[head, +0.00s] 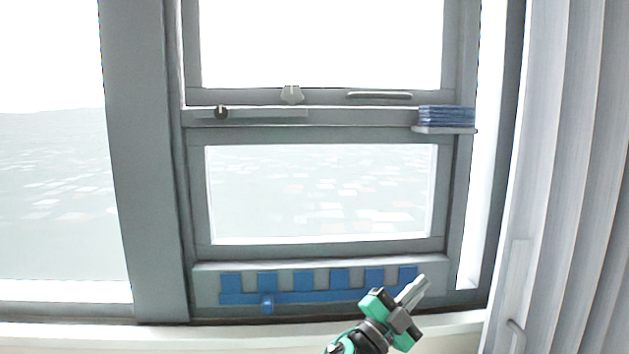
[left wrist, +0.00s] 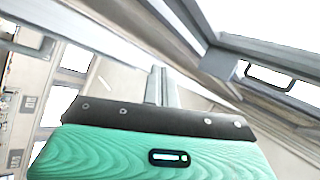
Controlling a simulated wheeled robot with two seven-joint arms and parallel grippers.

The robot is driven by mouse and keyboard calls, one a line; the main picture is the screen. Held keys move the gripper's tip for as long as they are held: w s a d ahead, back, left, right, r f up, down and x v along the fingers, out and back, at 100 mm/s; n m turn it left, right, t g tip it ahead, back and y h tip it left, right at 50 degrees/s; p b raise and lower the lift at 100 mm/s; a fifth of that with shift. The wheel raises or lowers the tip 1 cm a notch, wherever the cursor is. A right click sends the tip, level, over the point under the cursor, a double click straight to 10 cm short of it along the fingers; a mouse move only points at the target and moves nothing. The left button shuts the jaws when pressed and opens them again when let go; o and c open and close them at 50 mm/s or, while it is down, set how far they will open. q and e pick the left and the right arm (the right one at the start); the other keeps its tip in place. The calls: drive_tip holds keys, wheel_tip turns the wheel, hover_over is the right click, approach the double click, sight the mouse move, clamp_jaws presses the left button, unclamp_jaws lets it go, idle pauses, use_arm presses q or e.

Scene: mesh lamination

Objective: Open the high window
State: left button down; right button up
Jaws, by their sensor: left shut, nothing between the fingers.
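The high window (head: 322,97) is the upper sash in the grey frame, and its bottom rail sits close above the middle crossbar. A pale latch (head: 292,94) is at the middle of that rail, and a long bar handle (head: 379,95) is to its right. A looped handle (left wrist: 270,77) on a frame also shows in the left wrist view. My left gripper (head: 414,290) is shut and empty, low in front of the sill area, well below the high window. Its closed fingers (left wrist: 162,85) show in the left wrist view. My right gripper is in neither view.
A stack of blue pieces (head: 446,115) sits on a small ledge at right. A lower pane (head: 320,195), a blue toothed strip (head: 312,283) and a pale curtain (head: 570,150) are nearby.

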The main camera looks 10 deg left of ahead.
use_arm(q)
drive_tip(key=s+d+r+m+g, duration=0.3)
drive_tip(key=d+r+m+g, duration=0.85)
drive_tip(key=m+g, duration=0.65)
drive_tip(key=w+a+r+t+y, duration=0.3)
drive_tip(key=a+r+t+y, duration=0.1)
drive_tip(key=a+r+y, duration=0.25)
drive_tip(key=w+a+r+t+y, duration=0.3)
drive_tip(key=a+r+t+y, duration=0.15)
drive_tip(key=a+r, duration=0.3)
drive_tip(key=s+a+r+n+t+y, duration=0.1)
drive_tip(key=s+a+r+n+y, duration=0.25)
drive_tip(key=a+r, duration=0.5)
drive_tip(key=s+a+r+n+y, duration=0.25)
drive_tip(key=a+r+y, duration=0.25)
drive_tip(key=a+r, duration=0.3)
drive_tip(key=w+a+f+p, duration=0.2)
drive_tip(key=w+f+p, duration=0.3)
drive_tip(key=w, duration=0.5)
drive_tip(key=shift+w+a+f+m+p, duration=0.2)
drive_tip(key=shift+a+f+m+p, duration=0.15)
drive_tip(key=shift+p, duration=0.3)
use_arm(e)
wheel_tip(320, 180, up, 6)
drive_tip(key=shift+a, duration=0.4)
